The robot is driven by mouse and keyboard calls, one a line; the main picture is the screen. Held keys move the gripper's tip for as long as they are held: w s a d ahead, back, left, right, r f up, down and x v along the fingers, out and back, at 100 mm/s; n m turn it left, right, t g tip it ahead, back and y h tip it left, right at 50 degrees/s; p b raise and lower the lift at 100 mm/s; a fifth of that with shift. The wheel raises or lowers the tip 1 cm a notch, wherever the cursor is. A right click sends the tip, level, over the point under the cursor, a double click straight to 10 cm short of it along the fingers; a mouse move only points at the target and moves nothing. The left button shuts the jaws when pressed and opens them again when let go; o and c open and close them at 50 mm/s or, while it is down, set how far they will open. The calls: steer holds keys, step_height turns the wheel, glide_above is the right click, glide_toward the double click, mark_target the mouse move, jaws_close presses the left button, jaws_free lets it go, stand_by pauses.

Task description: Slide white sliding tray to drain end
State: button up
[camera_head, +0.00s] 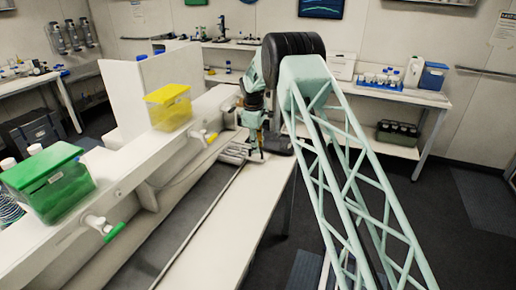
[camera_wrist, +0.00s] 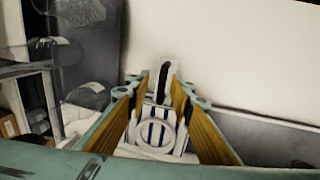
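The white sliding tray (camera_head: 233,153) is a pale, low slotted piece at the far end of the long grey trough, in the head view. My gripper (camera_head: 257,157) points down at that end, just right of the tray. In the wrist view my gripper (camera_wrist: 166,85) has its two yellow-padded fingers apart. My arm hides part of the trough's far end.
A yellow-lidded box (camera_head: 168,107) and a green-lidded box (camera_head: 48,182) stand on the white ledge left of the trough. A white-handled tap (camera_head: 203,136) and a green-handled tap (camera_head: 102,227) stick out over the trough. The white bench strip (camera_head: 235,222) on the right is clear.

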step_height(320, 180, up, 11)
steer(key=s, duration=0.2)
steer(key=shift+a+f, duration=0.2)
steer(key=shift+a, duration=0.25)
stand_by(2.5)
